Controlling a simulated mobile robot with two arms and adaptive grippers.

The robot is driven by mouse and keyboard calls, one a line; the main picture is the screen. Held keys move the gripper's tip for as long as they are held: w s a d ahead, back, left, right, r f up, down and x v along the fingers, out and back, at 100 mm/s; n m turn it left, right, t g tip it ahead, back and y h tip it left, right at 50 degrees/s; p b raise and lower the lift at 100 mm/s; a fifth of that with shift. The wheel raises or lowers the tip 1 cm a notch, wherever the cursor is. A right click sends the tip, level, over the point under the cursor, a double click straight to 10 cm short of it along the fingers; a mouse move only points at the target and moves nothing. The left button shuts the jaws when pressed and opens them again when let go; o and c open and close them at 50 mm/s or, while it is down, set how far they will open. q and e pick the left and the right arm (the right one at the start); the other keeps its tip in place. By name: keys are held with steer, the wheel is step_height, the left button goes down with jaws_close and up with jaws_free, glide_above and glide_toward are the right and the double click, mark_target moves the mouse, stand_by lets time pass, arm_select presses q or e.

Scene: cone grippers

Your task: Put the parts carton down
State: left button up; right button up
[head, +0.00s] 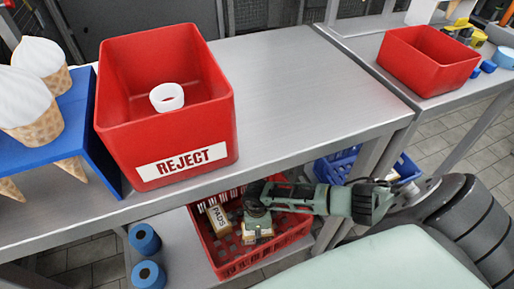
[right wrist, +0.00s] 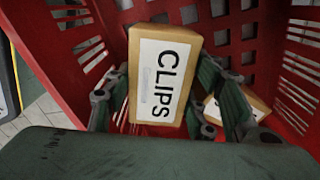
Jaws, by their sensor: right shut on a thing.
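My right gripper (head: 257,222) reaches under the steel table into a red slatted basket (head: 292,236). In the right wrist view its two fingers (right wrist: 165,105) are shut on a tan carton (right wrist: 165,75) with a white label reading CLIPS. The carton is inside the basket; I cannot tell whether it touches the floor of it. In the head view a little of a carton (head: 262,236) shows beneath the gripper. A carton labelled PADS (head: 218,214) lies in the basket to the left. Another carton (right wrist: 246,103) lies right of the fingers in the wrist view. My left gripper is out of view.
On the table (head: 285,85) stand a red REJECT bin (head: 205,125) holding a white ring (head: 167,103), and a blue rack (head: 92,140) with cones. Blue rolls (head: 147,273) and a blue crate (head: 340,165) are below. Another red bin (head: 428,70) stands far right.

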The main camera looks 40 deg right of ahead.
steer(key=shift+f+b, duration=0.35)
steer(key=shift+f, duration=0.2)
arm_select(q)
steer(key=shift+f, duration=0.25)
arm_select(e)
steer(key=o, duration=1.3)
